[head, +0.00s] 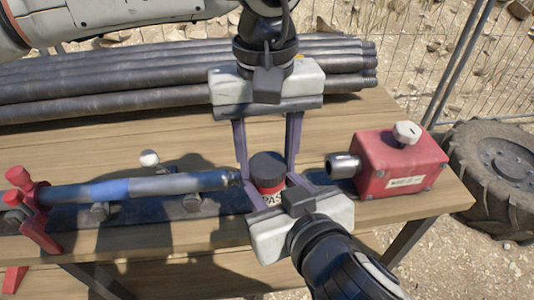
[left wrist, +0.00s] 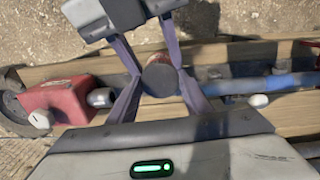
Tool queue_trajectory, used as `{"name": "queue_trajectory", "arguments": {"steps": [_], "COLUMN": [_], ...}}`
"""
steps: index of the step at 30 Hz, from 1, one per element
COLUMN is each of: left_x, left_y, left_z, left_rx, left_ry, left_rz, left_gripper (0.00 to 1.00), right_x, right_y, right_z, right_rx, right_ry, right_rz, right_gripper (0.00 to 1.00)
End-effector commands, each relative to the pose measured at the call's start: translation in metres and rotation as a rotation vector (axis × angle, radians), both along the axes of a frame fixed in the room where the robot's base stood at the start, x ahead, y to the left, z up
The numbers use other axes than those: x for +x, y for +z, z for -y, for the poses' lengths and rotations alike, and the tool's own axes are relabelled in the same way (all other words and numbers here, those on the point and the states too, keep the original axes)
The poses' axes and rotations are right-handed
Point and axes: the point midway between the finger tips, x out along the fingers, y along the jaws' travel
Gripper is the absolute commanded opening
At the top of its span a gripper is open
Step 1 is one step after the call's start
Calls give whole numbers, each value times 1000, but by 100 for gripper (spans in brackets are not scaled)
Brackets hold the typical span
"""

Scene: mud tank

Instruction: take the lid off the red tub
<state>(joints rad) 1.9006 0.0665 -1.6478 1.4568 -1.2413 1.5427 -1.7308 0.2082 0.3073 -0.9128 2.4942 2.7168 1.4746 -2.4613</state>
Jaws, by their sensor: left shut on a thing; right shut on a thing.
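The red tub (head: 271,190) stands on the wooden table, with a pale label partly visible on its side. Its round black lid (head: 267,164) is on top, with no gap visible between them. My left gripper (head: 267,172) reaches down from above, shut on the lid with a finger on either side. My right gripper (head: 273,188) comes in from the lower right and is shut on the tub body, partly hiding it. In the left wrist view the lid (left wrist: 161,80) sits between my left fingers, and little of the tub (left wrist: 154,58) shows behind it.
A red box (head: 398,165) with a pale knob and metal spout stands close on the right. A blue-banded pipe (head: 140,187) in a red clamp (head: 30,205) ends just left of the tub. Steel pipes (head: 110,85) lie along the back. Bare table (head: 160,130) lies between.

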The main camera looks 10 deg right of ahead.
Motion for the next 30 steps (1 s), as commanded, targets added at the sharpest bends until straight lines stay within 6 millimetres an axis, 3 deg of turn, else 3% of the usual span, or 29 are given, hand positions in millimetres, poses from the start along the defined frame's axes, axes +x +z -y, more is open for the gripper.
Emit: {"name": "queue_trajectory", "arguments": {"steps": [6,15,16,19,30], "left_x": [0,0,0,0,0], "left_y": [1,1,1,1,5], "left_z": [0,0,0,0,0], "left_rx": [-1,-1,-1,-1,-2], "left_ry": [224,252,252,252,251], "left_rz": [-2,-2,-2,-2,-2], "left_gripper": [18,18,48,64,64], "right_x": [0,0,0,0,0], "right_y": [1,1,1,1,1], "right_z": [0,0,0,0,0], "right_rx": [2,2,2,2,2], "right_ry": [0,0,0,0,0], "right_rz": [3,3,3,3,3], "right_gripper": [0,0,0,0,0]}}
